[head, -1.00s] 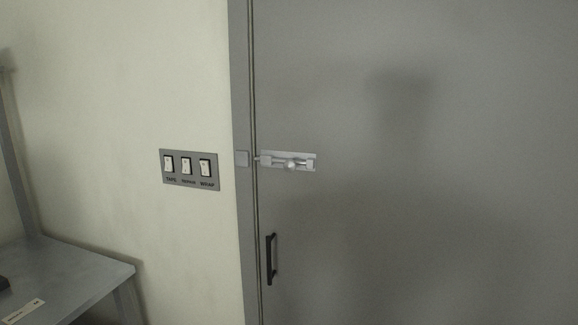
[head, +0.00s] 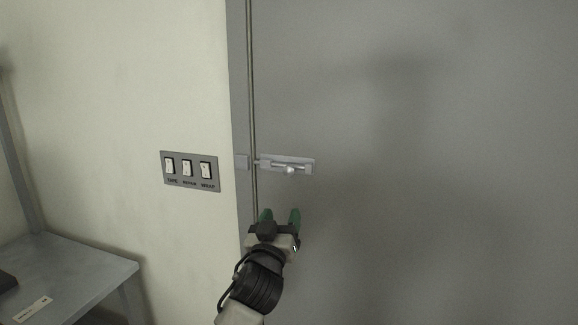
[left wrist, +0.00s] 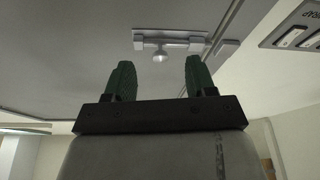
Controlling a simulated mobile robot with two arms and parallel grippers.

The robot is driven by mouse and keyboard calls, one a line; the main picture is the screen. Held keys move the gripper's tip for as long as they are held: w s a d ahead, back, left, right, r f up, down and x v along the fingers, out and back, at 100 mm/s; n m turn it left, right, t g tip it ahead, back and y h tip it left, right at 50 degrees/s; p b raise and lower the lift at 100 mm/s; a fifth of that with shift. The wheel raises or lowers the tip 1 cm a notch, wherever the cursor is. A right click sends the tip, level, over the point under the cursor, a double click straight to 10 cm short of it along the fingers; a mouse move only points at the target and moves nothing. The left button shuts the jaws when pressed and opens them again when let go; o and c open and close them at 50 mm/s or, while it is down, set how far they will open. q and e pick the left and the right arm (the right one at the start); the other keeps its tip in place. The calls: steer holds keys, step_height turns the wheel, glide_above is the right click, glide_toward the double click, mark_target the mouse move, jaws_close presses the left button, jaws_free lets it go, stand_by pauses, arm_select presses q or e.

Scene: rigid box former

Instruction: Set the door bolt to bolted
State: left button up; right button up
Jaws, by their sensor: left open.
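The door bolt (head: 288,164) is a light metal slide bolt with a round knob (head: 290,171), fixed on the grey door (head: 430,200) near its left edge. Its catch (head: 241,162) sits on the door frame to the left. A thin rod tip shows at the bolt's left end, close to the catch; I cannot tell whether it enters it. My left gripper (head: 280,215) is open and empty, below the bolt, with green fingers pointing up. In the left wrist view the knob (left wrist: 160,56) appears beyond and between the fingertips (left wrist: 158,68), apart from them. My right gripper is not in view.
A panel with three switches (head: 190,171) is on the wall left of the door frame. A grey table (head: 90,270) with a label stands at the lower left. The door face right of the bolt is clear.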

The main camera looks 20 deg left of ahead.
arm_select(q)
glide_toward(288, 173)
steer(key=shift+n+t, duration=0.3)
steer(key=shift+t, duration=0.1)
steer(key=p+x, duration=0.1)
steer(key=x, duration=0.2)
steer(key=p+x, duration=0.1)
steer(key=x, duration=0.2)
steer(key=p+x, duration=0.1)
steer(key=x, duration=0.3)
steer(key=shift+f, duration=0.3)
steer(key=shift+w+a+r, duration=0.1)
steer(key=shift+w, duration=0.5)
